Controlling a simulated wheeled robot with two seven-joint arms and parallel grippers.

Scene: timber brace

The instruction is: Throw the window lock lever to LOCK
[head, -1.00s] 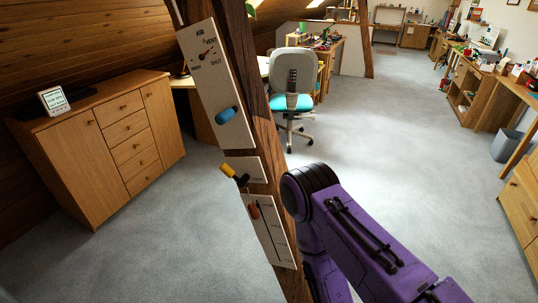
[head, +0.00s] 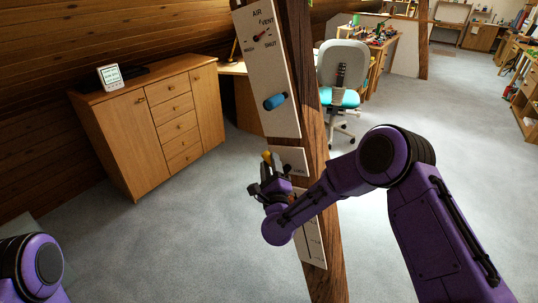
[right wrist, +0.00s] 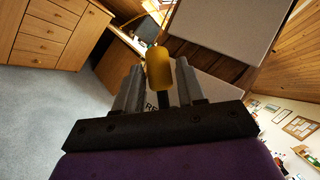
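The lever with a yellow handle (head: 267,157) is on a small white plate (head: 291,159) on the dark timber brace (head: 312,120). In the right wrist view the yellow handle (right wrist: 159,68) shows between the two grey fingers, near their tips. My right gripper (head: 267,178) is at the lever, in front of the plate; it also shows in the right wrist view (right wrist: 158,85). Its fingers stand apart on either side of the handle, and I see no clear grip. Most of the plate's lettering is hidden. My left gripper is out of view.
Above is a white AIR panel (head: 262,60) with a blue handle (head: 275,102). A lower white plate (head: 313,240) is partly behind my right arm. A wooden cabinet (head: 150,130) stands left, an office chair (head: 342,75) behind the brace. Grey floor lies open around.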

